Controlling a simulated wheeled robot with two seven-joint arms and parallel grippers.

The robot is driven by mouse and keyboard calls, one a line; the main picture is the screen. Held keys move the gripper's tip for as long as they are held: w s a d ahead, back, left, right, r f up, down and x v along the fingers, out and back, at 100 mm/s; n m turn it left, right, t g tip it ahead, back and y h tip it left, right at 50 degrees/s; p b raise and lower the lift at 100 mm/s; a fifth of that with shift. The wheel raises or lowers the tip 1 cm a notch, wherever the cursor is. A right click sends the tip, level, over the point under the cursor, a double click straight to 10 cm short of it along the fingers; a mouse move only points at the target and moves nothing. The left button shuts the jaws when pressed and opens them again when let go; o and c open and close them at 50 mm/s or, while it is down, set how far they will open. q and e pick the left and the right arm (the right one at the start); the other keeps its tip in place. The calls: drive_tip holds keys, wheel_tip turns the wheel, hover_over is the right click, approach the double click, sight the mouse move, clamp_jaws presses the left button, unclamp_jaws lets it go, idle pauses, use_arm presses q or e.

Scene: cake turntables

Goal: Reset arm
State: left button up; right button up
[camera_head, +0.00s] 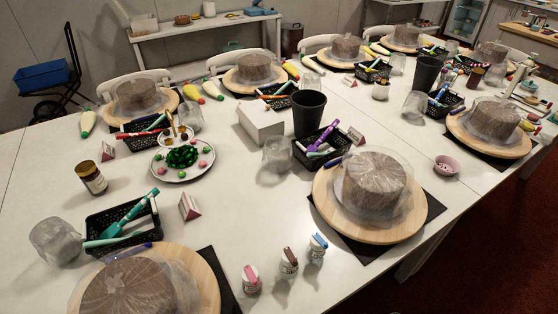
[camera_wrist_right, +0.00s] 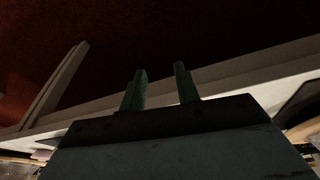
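My right gripper (camera_wrist_right: 160,70) shows in the right wrist view as two dark green fingers standing apart. It is open, with nothing visible between the fingers. Beyond it are a dark red floor (camera_wrist_right: 45,45) and the pale edge of a table (camera_wrist_right: 235,70). My right gripper and arm do not show in the head view. My left gripper and arm are not in view.
A long white table (camera_head: 130,215) holds wrapped cakes on wooden turntables, such as the near right cake (camera_head: 375,184). Also on it are a black cup (camera_head: 308,113), a black basket (camera_head: 124,222) and small jars (camera_head: 289,262). Dark red floor (camera_head: 490,255) is clear at right.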

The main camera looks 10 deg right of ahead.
drive_tip(key=s+f+g+b, duration=0.1)
drive_tip(key=s+f, duration=0.2)
drive_tip(key=f, duration=0.5)
drive_tip(key=s+f+b, duration=0.1)
drive_tip(key=s+f, duration=0.2)
drive_tip(key=f, duration=0.6)
drive_tip(key=s+d+f+b, duration=0.1)
drive_tip(key=s+d+f, duration=0.2)
drive_tip(key=s+f, duration=0.7)
drive_tip(key=s, duration=0.3)
drive_tip(key=shift+d+f+g+b, duration=0.15)
drive_tip(key=shift+f+g+b, duration=0.2)
drive_tip(key=shift+f+g, duration=0.05)
